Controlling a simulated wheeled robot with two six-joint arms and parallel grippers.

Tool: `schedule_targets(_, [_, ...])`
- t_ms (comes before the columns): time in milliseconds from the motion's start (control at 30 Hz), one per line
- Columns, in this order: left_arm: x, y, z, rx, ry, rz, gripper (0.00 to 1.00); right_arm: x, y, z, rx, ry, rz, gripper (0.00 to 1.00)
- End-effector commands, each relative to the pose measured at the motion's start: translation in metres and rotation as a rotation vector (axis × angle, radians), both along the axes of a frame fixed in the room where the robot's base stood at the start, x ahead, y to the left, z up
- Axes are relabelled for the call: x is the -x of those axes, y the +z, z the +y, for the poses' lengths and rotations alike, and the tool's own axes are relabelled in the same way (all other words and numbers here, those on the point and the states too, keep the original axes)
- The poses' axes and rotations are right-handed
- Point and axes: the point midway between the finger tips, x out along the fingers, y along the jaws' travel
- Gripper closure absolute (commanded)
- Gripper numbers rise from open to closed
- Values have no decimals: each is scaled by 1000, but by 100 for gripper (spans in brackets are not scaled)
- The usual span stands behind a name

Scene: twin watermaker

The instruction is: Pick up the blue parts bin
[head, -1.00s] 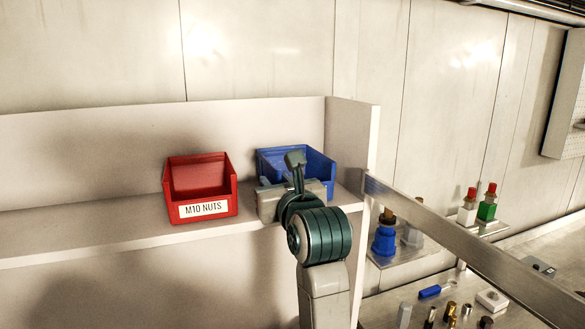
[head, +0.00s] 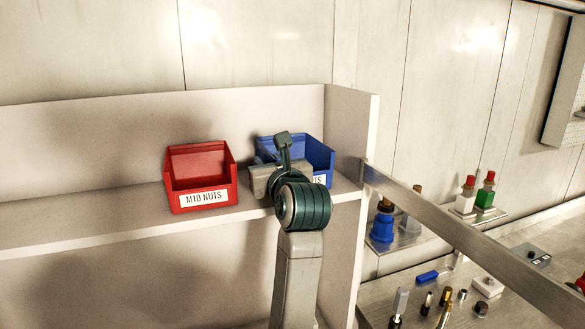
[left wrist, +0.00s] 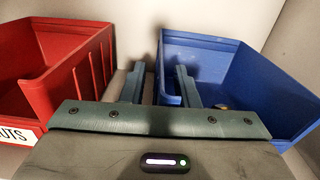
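The blue parts bin (head: 319,158) stands on the shelf at the right, beside the upright end panel. In the head view my left arm covers much of its front, and only the end of its label shows. In the left wrist view the blue bin (left wrist: 225,62) fills the right side. My left gripper (left wrist: 160,67) is open, with its fingers apart on either side of the bin's left wall. The left finger is in the gap between the bins, and the right finger is inside the blue bin. I see no grip on the wall. My right gripper is not in view.
A red bin (head: 200,180) labelled M10 NUTS stands close to the left, with a narrow gap between the bins; the red bin (left wrist: 65,65) is near my left finger. The shelf (head: 90,222) is bare further left. A metal rail (head: 450,235) crosses at right.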

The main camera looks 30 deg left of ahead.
Motion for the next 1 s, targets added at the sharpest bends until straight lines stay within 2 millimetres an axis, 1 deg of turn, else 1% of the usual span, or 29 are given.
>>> schedule_targets(33, [0,0,0,0,0,0,82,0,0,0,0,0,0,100])
schedule_targets(100, [0,0,0,0,0,0,95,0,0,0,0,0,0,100])
schedule_targets(133, [0,0,0,0,0,0,100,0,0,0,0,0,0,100])
schedule_targets(533, [0,1,0,-1,0,-2,100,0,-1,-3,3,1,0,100])
schedule_targets(667, [1,2,-1,-1,0,-3,100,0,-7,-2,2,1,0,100])
schedule_targets(767, [2,4,-3,0,0,-6,100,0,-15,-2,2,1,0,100])
schedule_targets(800, [3,6,-4,0,-1,-6,100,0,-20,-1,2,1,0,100])
schedule_targets(867, [3,15,-3,-1,0,-7,100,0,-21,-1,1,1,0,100])
schedule_targets(1000, [3,32,-3,-1,0,-8,100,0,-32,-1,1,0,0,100])
